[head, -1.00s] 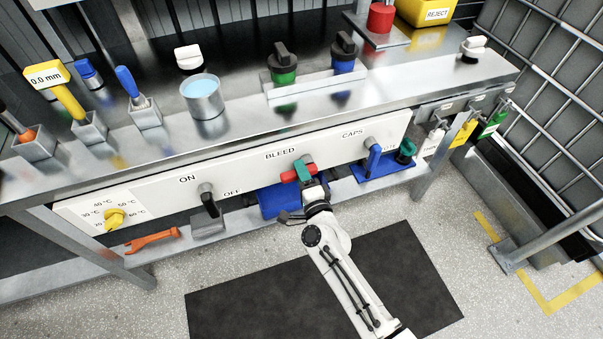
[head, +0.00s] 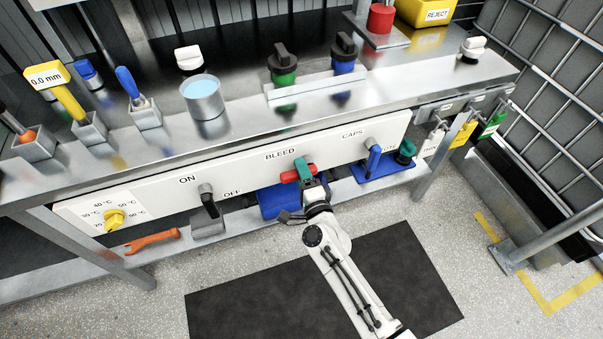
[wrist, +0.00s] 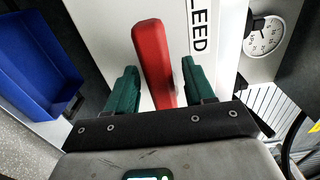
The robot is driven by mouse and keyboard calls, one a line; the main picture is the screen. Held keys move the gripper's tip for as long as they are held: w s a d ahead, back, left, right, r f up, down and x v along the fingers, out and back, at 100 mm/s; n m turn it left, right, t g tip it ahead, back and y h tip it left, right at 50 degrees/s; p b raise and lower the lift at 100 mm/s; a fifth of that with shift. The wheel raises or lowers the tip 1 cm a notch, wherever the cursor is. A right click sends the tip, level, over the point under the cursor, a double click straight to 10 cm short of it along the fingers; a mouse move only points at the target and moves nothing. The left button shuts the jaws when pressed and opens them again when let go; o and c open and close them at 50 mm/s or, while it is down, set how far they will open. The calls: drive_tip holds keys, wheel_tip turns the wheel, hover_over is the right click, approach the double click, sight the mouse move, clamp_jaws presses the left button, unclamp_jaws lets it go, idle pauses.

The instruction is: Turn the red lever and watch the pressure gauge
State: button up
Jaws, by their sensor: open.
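The red lever (head: 289,177) is on the white panel below the word BLEED, lying roughly level in the head view. In the wrist view the red lever (wrist: 153,60) stands between the two green fingers of my gripper (wrist: 160,86). In the head view my gripper (head: 305,172) partly covers the lever.
A black lever (head: 208,200) by ON/OFF and a blue lever (head: 374,158) by CAPS flank the red one. A blue bin (wrist: 38,62) is beside my gripper. A steel counter (head: 240,110) overhangs the panel. A dark mat (head: 400,270) lies on open floor.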

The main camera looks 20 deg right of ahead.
drive_tip(key=shift+s, duration=0.1)
drive_tip(key=s, duration=1)
drive_tip(key=shift+s+p, duration=0.3)
drive_tip(key=shift+p, duration=0.15)
idle(0.6)
drive_tip(key=s+a+n+g+y, duration=0.2)
drive_tip(key=s+n+g+y, duration=0.5)
drive_tip(key=n, duration=0.6)
drive_tip(key=s+d+n+g+h, duration=0.2)
drive_tip(key=s+d+g, duration=0.3)
drive_tip(key=s, duration=0.5)
drive_tip(key=s+d+r+n+g+h, duration=0.1)
drive_tip(key=s+d+g+h, duration=0.4)
drive_tip(key=s, duration=0.5)
drive_tip(key=d+n, duration=0.1)
drive_tip(key=d, duration=0.1)
drive_tip(key=shift+s+d+r+n, duration=0.2)
drive_tip(key=shift+s+d+n, duration=0.05)
drive_tip(key=shift+d+n, duration=0.15)
